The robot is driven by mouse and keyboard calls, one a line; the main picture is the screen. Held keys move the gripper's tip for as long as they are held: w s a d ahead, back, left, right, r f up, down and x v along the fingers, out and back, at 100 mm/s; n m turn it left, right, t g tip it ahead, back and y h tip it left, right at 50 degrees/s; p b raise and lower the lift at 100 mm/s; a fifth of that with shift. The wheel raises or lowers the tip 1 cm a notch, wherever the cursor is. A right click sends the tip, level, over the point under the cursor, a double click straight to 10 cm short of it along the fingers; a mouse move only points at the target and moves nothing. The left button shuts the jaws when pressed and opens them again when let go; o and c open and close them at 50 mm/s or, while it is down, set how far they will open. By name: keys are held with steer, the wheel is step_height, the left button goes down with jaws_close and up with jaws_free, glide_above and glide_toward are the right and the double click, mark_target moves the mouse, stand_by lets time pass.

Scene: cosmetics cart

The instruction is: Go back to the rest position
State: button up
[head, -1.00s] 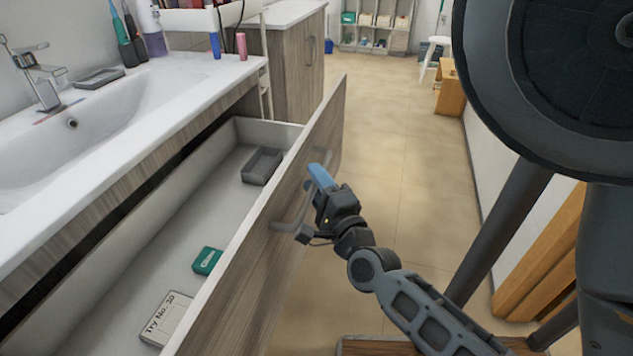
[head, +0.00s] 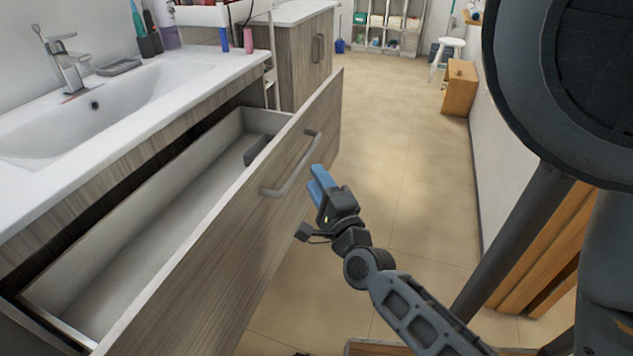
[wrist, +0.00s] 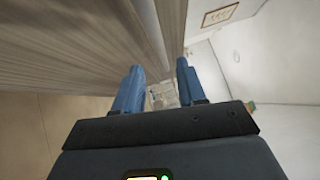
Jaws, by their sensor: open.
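My gripper (head: 321,183) is open and empty in the head view, with its blue fingers just right of the drawer front. It is apart from the drawer handle (head: 292,165), a curved bar on the wooden drawer front (head: 225,225). In the wrist view my gripper (wrist: 158,88) shows two blue fingers spread apart with nothing between them. The wooden surface beside it fills the upper left of that view.
The open drawer (head: 150,240) sticks out under the white sink (head: 110,105). A dark grey tray (head: 257,150) partly shows inside it. A wooden box (head: 459,88) and white stool (head: 447,50) stand farther back. The floor (head: 400,170) between is clear.

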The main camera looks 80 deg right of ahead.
stand_by(0.3)
steer(key=a+r+n+t+y+p, duration=0.1)
steer(key=a+r+n+t+y, duration=0.15)
steer(key=a+n+y, duration=0.5)
steer(key=a+r+n+t+y+p, duration=0.1)
steer(key=a+n+t+y+p, duration=0.15)
steer(key=a+n, duration=0.9)
steer(key=s+a+r+n+y, duration=0.2)
steer(key=a+n+y, duration=0.1)
steer(key=a+n, duration=0.3)
steer(key=s+a+r+n+y+p, duration=0.1)
steer(key=s+a+r+n+y, duration=0.2)
steer(key=a+n, duration=0.3)
steer(key=shift+s+a+r+y, duration=0.15)
steer(key=shift+s+a+y, duration=0.25)
steer(key=shift+a, duration=0.3)
